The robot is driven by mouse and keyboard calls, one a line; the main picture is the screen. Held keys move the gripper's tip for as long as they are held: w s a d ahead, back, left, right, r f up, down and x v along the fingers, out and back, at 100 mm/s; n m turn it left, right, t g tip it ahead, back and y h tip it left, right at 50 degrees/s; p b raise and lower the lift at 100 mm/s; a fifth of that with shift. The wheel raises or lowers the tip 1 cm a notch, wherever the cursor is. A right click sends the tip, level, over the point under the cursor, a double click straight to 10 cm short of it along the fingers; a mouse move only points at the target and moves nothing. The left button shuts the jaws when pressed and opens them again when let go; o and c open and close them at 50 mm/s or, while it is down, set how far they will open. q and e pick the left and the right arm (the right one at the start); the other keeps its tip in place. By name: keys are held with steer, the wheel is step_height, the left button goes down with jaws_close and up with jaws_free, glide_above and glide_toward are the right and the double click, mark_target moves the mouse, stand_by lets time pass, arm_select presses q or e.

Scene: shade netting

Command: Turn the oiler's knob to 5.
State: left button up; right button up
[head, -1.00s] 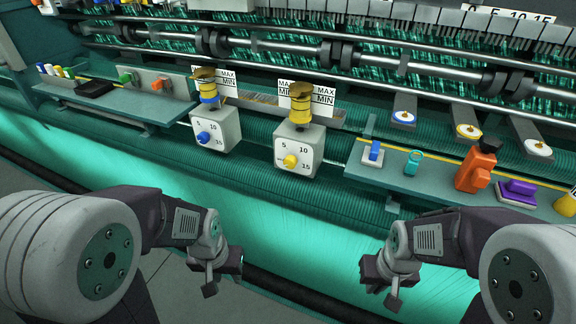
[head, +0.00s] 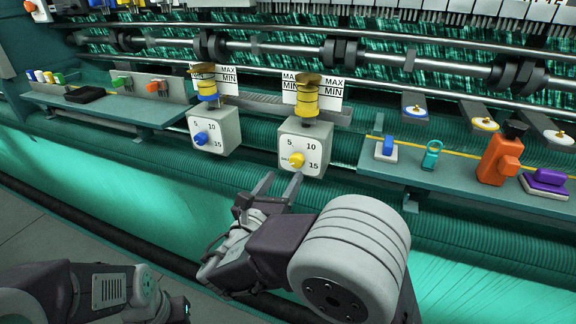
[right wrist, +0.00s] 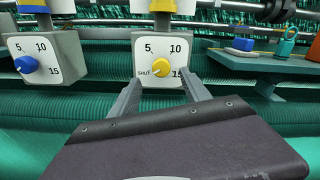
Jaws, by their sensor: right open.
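Two oilers stand side by side on the machine. The right oiler's white dial box (head: 314,147) carries a yellow knob (head: 297,160); the left one (head: 226,128) carries a blue knob (head: 200,138). The dials read 5, 10 and 15. In the right wrist view the yellow knob (right wrist: 160,68) seems to point left toward SHUT. My right gripper (head: 279,183) is open and empty, below and in front of the yellow-knob dial; its two fingers (right wrist: 161,82) frame the knob without visible contact. My left gripper (head: 178,309) is low at the bottom left, its jaws unclear.
A shelf at right (head: 460,184) holds a blue block (head: 386,147), a teal ring piece (head: 432,155), an orange bottle (head: 497,158) and a purple item (head: 544,182). A left shelf (head: 130,112) holds small coloured things. MIN/MAX plates stand behind the oilers.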

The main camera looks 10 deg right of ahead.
mark_target(295, 162)
steer(key=x, duration=0.7)
steer(key=shift+w+d, duration=0.25)
steer(key=shift+w, duration=0.05)
steer(key=shift+f, duration=0.1)
jaws_close()
